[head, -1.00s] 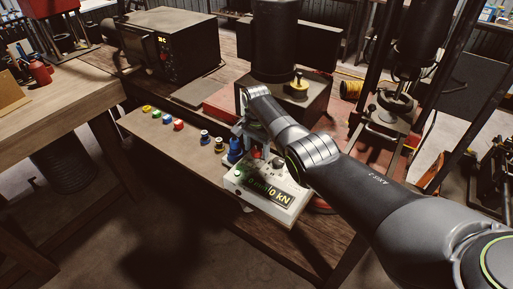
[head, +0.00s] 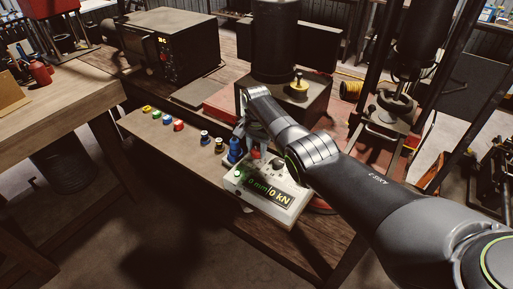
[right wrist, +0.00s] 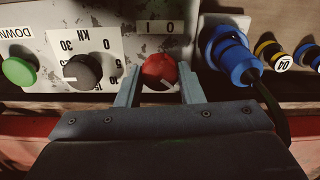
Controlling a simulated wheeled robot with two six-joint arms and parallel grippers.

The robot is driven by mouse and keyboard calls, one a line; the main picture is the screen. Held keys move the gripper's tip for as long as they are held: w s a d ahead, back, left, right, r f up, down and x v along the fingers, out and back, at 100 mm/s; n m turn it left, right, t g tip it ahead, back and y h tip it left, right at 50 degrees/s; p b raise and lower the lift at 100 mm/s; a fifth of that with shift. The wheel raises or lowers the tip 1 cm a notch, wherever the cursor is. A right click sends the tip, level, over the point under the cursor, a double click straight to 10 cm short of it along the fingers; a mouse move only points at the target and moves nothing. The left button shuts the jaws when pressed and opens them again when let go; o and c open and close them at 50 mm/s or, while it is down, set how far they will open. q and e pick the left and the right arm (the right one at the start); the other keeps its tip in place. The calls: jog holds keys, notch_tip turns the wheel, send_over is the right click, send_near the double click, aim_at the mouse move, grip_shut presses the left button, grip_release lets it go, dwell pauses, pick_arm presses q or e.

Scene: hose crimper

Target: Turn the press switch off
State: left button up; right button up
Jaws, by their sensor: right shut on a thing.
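The press switch is a round red knob (right wrist: 159,70) on the front of the grey control box, below a plate marked I and 0 in the right wrist view. My right gripper (right wrist: 159,88) has one finger on each side of the knob and is shut on it. A pale mark shows on the knob's near side. In the head view the control box (head: 240,185) has a lit display reading 0 mm and 0 kN. My right gripper (head: 250,138) is at the box's far side there, partly hidden by its own wrist. My left gripper is not in view.
Beside the knob are a black dial (right wrist: 82,71), a green DOWN button (right wrist: 19,71) and a blue plug (right wrist: 230,55) with a cable. Several coloured fittings (head: 178,125) stand along the bench edge. The dark press body (head: 275,45) rises behind.

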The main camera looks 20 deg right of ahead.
jog(key=n, duration=0.8)
jog(key=shift+n+p, duration=0.35)
jog(key=shift+n, duration=0.05)
jog(key=n, duration=0.4)
jog(key=shift+n, duration=2)
jog(key=o, duration=1)
jog(key=shift+r, duration=0.15)
